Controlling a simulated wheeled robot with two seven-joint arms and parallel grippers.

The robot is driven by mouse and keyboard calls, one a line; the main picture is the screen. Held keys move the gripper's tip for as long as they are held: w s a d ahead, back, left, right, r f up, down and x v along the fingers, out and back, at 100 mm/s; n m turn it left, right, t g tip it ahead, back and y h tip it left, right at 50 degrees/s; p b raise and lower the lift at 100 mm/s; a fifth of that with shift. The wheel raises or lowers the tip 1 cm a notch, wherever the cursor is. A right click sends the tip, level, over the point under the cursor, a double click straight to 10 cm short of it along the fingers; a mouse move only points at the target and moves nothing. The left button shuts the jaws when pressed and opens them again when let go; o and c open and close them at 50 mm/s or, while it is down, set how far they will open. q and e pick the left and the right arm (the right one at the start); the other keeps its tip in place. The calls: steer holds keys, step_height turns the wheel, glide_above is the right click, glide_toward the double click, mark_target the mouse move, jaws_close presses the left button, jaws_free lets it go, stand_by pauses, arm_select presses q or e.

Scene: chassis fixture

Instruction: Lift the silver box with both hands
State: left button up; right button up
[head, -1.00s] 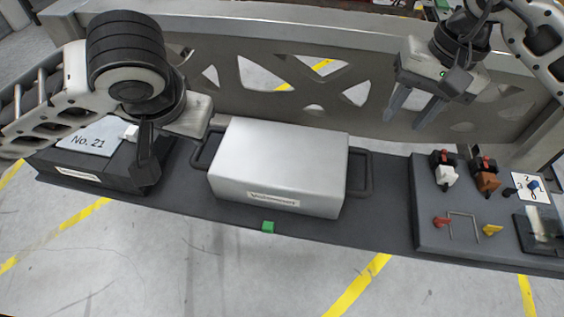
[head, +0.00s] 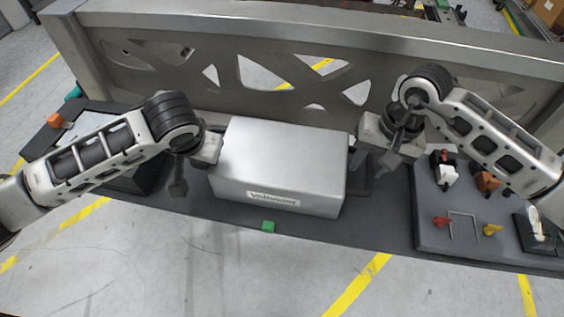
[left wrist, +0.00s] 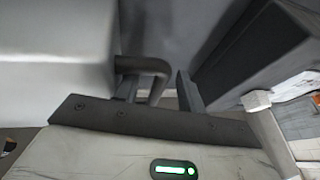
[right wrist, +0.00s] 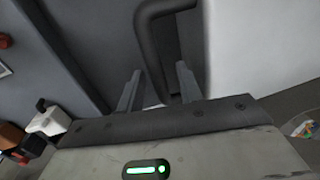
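The silver box (head: 284,160) sits on the dark platform, with a small label on its front face and a dark handle at each end. My left gripper (head: 190,172) is at the box's left end. In the left wrist view its fingers (left wrist: 157,88) stand apart, with the left handle (left wrist: 150,66) between them. My right gripper (head: 372,160) is at the box's right end. In the right wrist view its fingers (right wrist: 158,84) stand apart on either side of the right handle (right wrist: 150,38). The arms partly hide both handles in the head view.
A grey metal frame wall (head: 230,70) with cut-outs rises behind the box. A grey board (head: 430,225) with several small parts stands at the right. A dark box is at the left, partly behind my left arm.

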arm_select(q)
steer(key=shift+f, duration=0.2)
arm_select(e)
steer(key=shift+f, duration=0.2)
arm_select(q)
jaws_close()
arm_select(e)
jaws_close()
arm_select(q)
steer(key=shift+w, duration=0.1)
arm_select(e)
steer(key=shift+r, duration=0.1)
stand_by(0.7)
